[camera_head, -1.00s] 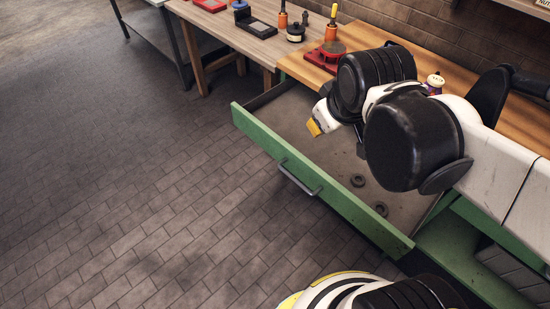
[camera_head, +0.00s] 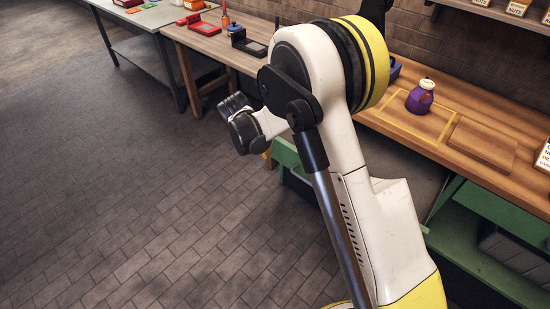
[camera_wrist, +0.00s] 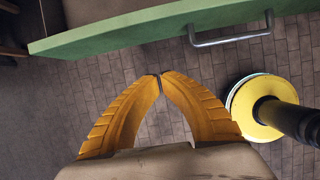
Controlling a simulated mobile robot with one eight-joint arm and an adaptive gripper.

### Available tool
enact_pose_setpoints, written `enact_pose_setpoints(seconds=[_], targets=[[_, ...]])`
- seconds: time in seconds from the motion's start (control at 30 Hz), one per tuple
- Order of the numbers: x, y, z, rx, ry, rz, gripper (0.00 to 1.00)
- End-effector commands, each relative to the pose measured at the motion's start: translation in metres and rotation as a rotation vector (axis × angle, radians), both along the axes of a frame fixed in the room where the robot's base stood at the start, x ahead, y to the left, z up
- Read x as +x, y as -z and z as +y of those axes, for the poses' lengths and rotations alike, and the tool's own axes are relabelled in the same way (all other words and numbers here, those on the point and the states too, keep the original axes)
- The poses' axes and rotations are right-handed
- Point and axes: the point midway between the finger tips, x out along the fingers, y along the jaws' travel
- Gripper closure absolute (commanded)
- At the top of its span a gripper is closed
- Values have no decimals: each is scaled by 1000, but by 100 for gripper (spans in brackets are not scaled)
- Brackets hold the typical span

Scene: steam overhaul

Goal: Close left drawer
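The green drawer front (camera_wrist: 150,28) with its metal handle (camera_wrist: 230,38) crosses the top of the wrist view. In the head view only parts of the drawer show past my arm: a green end (camera_head: 286,154) and some of its grey inside (camera_head: 408,168), so it stands open. My gripper (camera_wrist: 159,78) has yellow fingers whose tips meet with nothing between them. It is on the outer side of the drawer front, left of the handle; a gap shows in the picture, but I cannot tell the true distance. The fingers are hidden in the head view.
The wooden workbench (camera_head: 460,110) holds a purple jar (camera_head: 420,97). A lower green shelf (camera_head: 470,258) is at the right. Another table (camera_head: 205,42) with tools stands at the left. The brick-patterned floor (camera_head: 130,210) in front is clear.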

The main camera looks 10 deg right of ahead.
Motion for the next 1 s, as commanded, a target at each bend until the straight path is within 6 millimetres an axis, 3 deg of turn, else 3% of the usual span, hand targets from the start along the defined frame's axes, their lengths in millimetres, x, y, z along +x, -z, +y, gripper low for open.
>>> enact_pose_setpoints(seconds=[0.27, 0.6, 0.8, 1.0], targets=[[7, 33, -7, -7, -15, 8, 100], [24, 100, -29, -7, -13, 7, 100], [41, 98, -51, -7, -12, 6, 100], [48, 96, -60, -6, -14, 6, 100]])
